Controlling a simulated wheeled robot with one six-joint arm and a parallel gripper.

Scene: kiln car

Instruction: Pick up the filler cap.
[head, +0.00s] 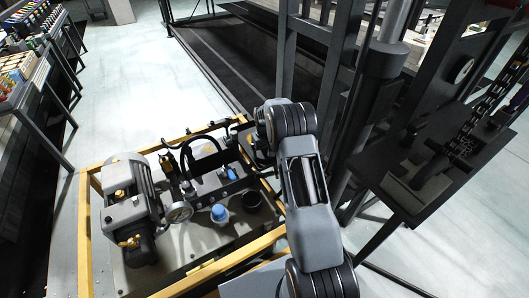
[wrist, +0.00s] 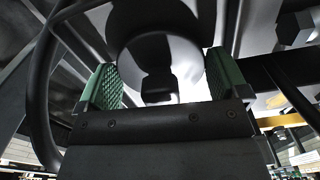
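A small blue cap (head: 219,213), which looks like the filler cap, stands on the grey top of the power unit, right of the round gauge. In the wrist view my gripper (wrist: 163,88) shows two green ribbed pads set wide apart. A dark rounded form with a pale, shiny area (wrist: 165,65) shows between and beyond the pads. I cannot tell what it is, and nothing blue shows there.
Dark steel posts rise right of my arm. Open floor lies at left.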

